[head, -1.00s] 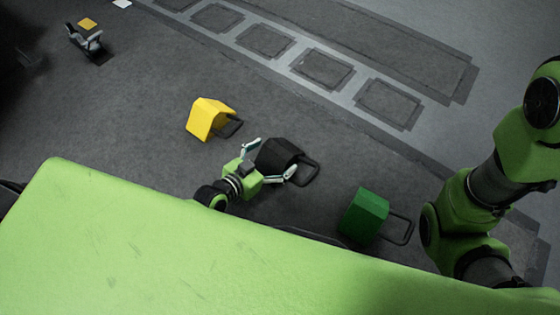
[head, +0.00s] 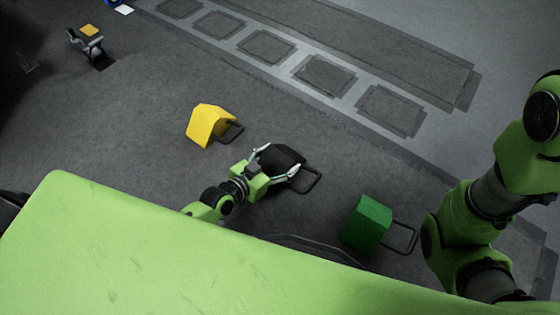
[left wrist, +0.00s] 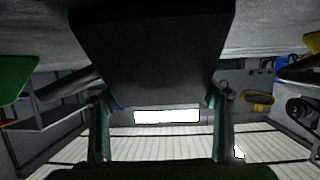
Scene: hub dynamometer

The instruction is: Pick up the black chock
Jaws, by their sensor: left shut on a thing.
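The black chock (head: 284,157), a dark block with a wire handle, is between the fingers of my left gripper (head: 276,166) in the head view. The fingers are shut on its two sides. In the left wrist view the chock (left wrist: 152,50) fills the upper middle, with the fingertips of my left gripper (left wrist: 160,100) against its left and right edges. The chock hides what lies behind it. Whether it touches the floor I cannot tell. My right gripper is not in view.
A yellow chock (head: 209,125) stands on the floor to the left of the black one. A green chock (head: 366,223) stands to the right, close to my body. Floor markings (head: 325,75) run across the back. A small stand (head: 90,42) is at the far left.

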